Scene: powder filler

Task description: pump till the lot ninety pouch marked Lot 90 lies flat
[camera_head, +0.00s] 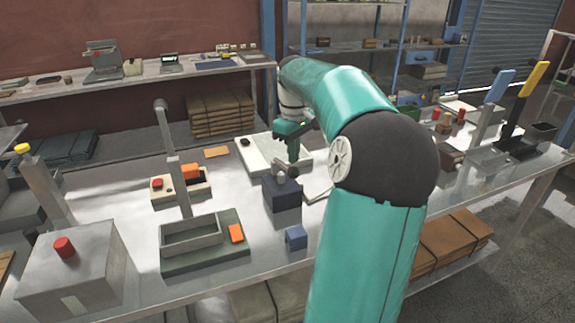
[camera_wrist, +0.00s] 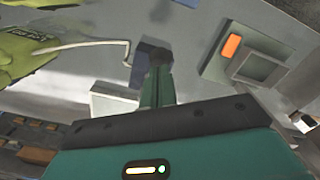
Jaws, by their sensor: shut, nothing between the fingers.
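My gripper (camera_head: 292,158) is shut and empty, pointing down over a navy block (camera_head: 283,194) with a grey fitting on top. I cannot tell whether the fingers touch that fitting. In the wrist view the shut fingers (camera_wrist: 158,62) overlap the dark block (camera_wrist: 140,72). A thin white tube (camera_wrist: 85,45) runs from beside the block to a yellow-green pouch (camera_wrist: 22,55) at the left edge, partly cut off. Dark lettering shows on the green, too blurred to read. Whether the pouch lies flat is unclear. In the head view my arm hides the pouch area.
A grey tray stand (camera_head: 205,250) with an orange block and a small blue block (camera_head: 296,237) are in front. A grey box with a red button (camera_head: 64,247) stands left. A white tray (camera_head: 262,150) lies behind. Levers with blue and yellow handles (camera_head: 535,78) rise at right.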

